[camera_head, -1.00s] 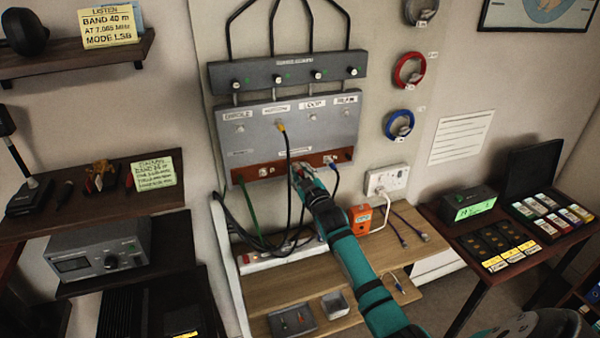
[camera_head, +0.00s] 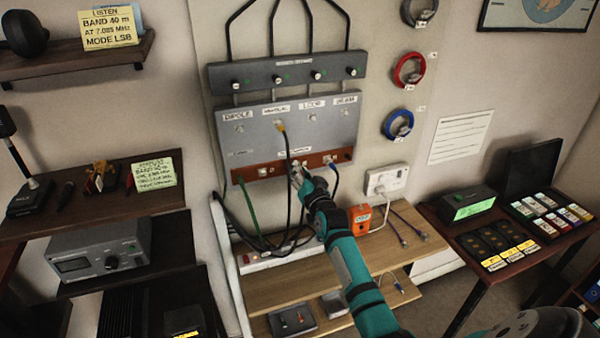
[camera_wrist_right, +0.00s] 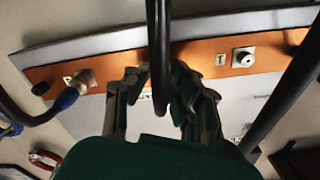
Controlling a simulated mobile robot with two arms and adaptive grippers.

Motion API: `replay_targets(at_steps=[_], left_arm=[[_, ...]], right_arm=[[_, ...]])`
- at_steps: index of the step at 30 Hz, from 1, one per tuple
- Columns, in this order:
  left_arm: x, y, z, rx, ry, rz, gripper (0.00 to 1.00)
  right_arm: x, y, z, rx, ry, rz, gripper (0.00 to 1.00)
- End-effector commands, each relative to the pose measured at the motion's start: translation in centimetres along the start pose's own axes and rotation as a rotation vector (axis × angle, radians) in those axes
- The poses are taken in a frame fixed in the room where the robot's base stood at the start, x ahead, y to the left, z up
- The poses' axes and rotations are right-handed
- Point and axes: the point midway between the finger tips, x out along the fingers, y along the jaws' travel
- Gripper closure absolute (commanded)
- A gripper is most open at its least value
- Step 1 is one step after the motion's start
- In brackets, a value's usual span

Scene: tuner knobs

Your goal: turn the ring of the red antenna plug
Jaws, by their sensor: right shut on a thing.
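The brown-orange strip (camera_head: 272,170) runs along the bottom of the grey antenna panel (camera_head: 260,132). My right gripper (camera_head: 299,172) is at this strip, near its middle, and its fingers are closed in there. In the right wrist view the fingers (camera_wrist_right: 160,92) stand against the orange strip (camera_wrist_right: 205,58), with a black cable (camera_wrist_right: 158,40) crossing in front of them. The fingers and this cable hide what is held, and no red plug body shows clearly. My left gripper is not in view.
A blue-collared plug (camera_wrist_right: 72,92) sits beside the fingers in the wrist view. A bare socket (camera_wrist_right: 243,58) is on the other side. A green cable (camera_head: 248,205) and a black cable (camera_head: 289,160) hang by the panel. An orange box (camera_head: 360,218) is near my arm.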

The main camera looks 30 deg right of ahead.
Motion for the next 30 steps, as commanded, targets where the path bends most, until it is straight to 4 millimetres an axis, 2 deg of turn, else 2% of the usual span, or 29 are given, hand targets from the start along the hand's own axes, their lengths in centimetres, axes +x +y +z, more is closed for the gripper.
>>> replay_targets(at_steps=[6,15,30], left_arm=[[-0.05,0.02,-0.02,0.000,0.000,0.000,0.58],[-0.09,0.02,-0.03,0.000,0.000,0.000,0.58],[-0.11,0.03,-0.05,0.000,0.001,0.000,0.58]], right_arm=[[-0.08,0.10,0.45,0.189,-0.009,0.004,1.00],[-0.08,0.09,0.49,0.371,-0.010,0.005,1.00],[-0.09,0.12,0.50,0.453,-0.009,0.006,1.00]])
